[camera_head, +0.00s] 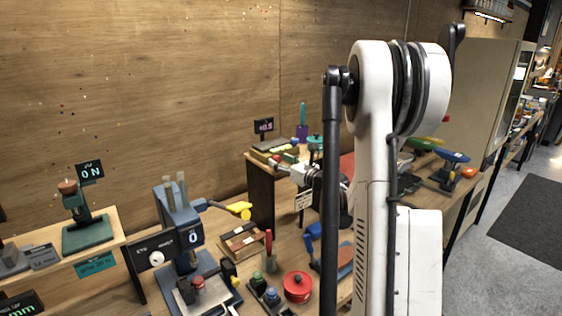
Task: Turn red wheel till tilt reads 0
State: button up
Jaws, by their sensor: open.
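A small dark display (264,126) with pinkish digits, too small to read surely, stands at the back of the raised wooden shelf. In front of it is a low device with a yellow-green base (262,156). A small red round part (289,158), possibly the red wheel, shows at its right front. My gripper (284,171) is open, close to this red part at the shelf's front edge; I cannot tell whether they touch. My arm comes in from the right and hides part of the shelf. A larger red round thing (298,287) sits on the lower bench.
A purple holder (302,133) with a teal-handled tool stands behind my gripper. A blue press-like device (178,215) with a display reading 0 stands on the lower bench. A green stand (86,230) with a "0 N" display is at left. The bench is crowded.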

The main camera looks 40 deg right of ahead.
grip_shut()
jog(key=shift+f+n+b, duration=0.1)
jog(key=shift+n+b, duration=0.2)
jog(key=shift+b, duration=0.2)
jog(key=shift+n, duration=0.4)
grip_release()
jog(key=s, duration=1.2)
jog(key=shift+a, duration=0.2)
